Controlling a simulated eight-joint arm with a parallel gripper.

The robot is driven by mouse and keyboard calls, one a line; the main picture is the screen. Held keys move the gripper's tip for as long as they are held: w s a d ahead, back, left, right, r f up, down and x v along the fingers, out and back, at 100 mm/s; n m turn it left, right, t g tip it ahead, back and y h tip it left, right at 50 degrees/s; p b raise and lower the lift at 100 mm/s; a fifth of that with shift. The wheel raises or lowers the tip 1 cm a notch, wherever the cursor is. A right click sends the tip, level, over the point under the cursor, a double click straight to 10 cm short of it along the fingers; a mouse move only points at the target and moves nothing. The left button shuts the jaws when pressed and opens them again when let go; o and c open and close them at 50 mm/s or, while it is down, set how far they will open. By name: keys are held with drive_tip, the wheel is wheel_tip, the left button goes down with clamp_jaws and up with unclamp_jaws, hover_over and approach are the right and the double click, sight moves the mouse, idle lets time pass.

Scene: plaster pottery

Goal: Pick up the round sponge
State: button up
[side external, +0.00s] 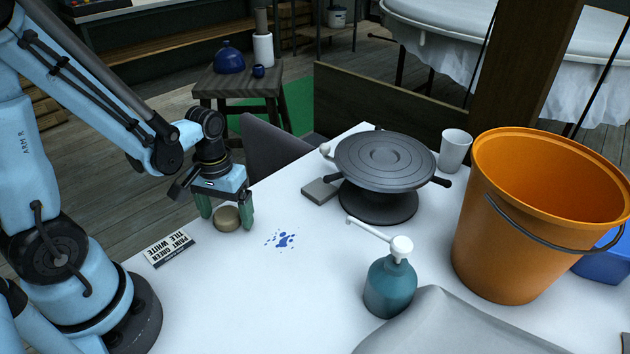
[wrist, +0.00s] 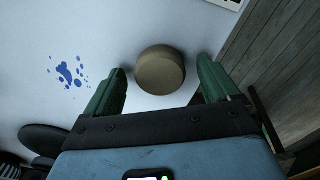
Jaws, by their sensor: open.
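The round sponge (side external: 227,218) is a tan, thick disc lying flat on the white table near its left edge. My gripper (side external: 222,217) is open and low over the table, its two green fingers on either side of the sponge in the side view. In the wrist view the sponge (wrist: 160,70) sits between and slightly beyond the fingertips of my gripper (wrist: 162,66), with a gap to each finger. I cannot tell whether the fingertips touch the table.
Blue paint spots (side external: 283,239) mark the table right of the sponge. A printed card (side external: 169,249) lies to its left. A grey block (side external: 320,191), a dark turntable (side external: 385,160), a teal pump bottle (side external: 389,287) and an orange bucket (side external: 520,230) stand farther right. The table edge is close.

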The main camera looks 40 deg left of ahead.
sight(228, 217)
drive_tip(key=c, duration=1.2)
drive_tip(key=shift+r, duration=0.1)
drive_tip(key=shift+r, duration=0.7)
drive_tip(key=r, duration=0.1)
drive_tip(key=d+r, duration=0.1)
drive_tip(key=r, duration=0.1)
drive_tip(key=shift+s, duration=0.15)
drive_tip(key=s+d+r, duration=0.1)
drive_tip(key=d+r, duration=0.1)
drive_tip(key=d, duration=0.1)
drive_tip(key=s+d+r, duration=0.1)
drive_tip(key=d+r, duration=0.1)
drive_tip(key=d, duration=0.1)
drive_tip(key=s+d+r, duration=0.1)
drive_tip(key=d+r, duration=0.1)
drive_tip(key=d, duration=0.2)
drive_tip(key=shift+s+r, duration=0.2)
